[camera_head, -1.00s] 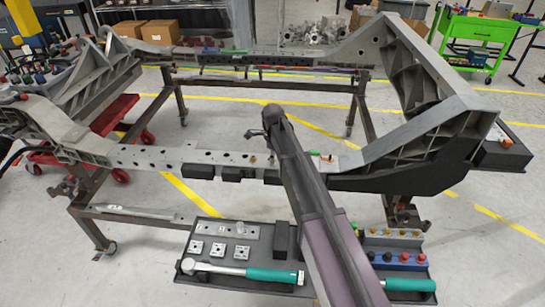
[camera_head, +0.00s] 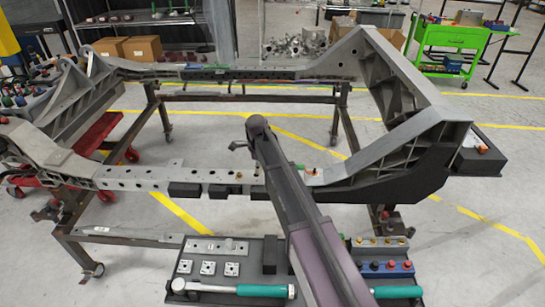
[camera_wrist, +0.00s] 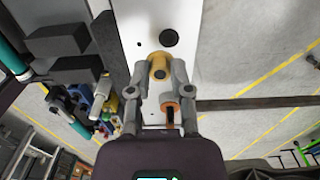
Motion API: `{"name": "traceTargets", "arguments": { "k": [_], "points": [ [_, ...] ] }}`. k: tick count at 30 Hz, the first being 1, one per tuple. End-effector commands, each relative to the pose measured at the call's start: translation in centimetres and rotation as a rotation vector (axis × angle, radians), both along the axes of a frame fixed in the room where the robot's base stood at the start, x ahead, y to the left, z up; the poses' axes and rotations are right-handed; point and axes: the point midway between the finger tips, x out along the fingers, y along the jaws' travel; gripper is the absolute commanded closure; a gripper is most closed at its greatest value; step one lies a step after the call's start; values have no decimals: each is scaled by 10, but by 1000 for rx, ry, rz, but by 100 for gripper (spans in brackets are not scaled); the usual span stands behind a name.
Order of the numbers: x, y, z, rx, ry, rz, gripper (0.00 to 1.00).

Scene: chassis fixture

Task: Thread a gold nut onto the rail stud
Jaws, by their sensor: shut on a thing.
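My gripper (camera_wrist: 160,80) shows in the wrist view with its fingers closed around a gold nut (camera_wrist: 158,60). The nut is over the pale face of the rail (camera_wrist: 185,22), close to a dark round hole. A dark round centre shows in the nut; I cannot tell whether it is the stud or the bore. In the head view my arm reaches over the front rail (camera_head: 140,180) and hides most of the gripper. A small gold piece (camera_head: 239,177) shows on that rail left of my arm. An orange-handled item (camera_wrist: 170,110) lies between the fingers and my wrist in the wrist view.
Several gold nuts (camera_head: 388,241) sit on a grey block at the lower right. A tray (camera_head: 225,250) holds square plates and a teal-handled torque wrench (camera_head: 235,289). Black blocks (camera_head: 185,189) sit along the front rail. The chassis interior is open floor.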

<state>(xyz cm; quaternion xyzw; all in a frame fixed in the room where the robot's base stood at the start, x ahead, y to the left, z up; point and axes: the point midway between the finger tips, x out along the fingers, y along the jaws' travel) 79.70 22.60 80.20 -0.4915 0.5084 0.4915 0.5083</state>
Motion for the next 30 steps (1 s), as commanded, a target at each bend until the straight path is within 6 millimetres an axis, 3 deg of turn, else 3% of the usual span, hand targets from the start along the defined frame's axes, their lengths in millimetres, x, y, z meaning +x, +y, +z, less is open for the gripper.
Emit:
{"name": "traceTargets", "arguments": {
  "k": [8,30],
  "points": [
    [0,0,36,0,0,0,100],
    [0,0,159,0,0,0,100]
  ]
}}
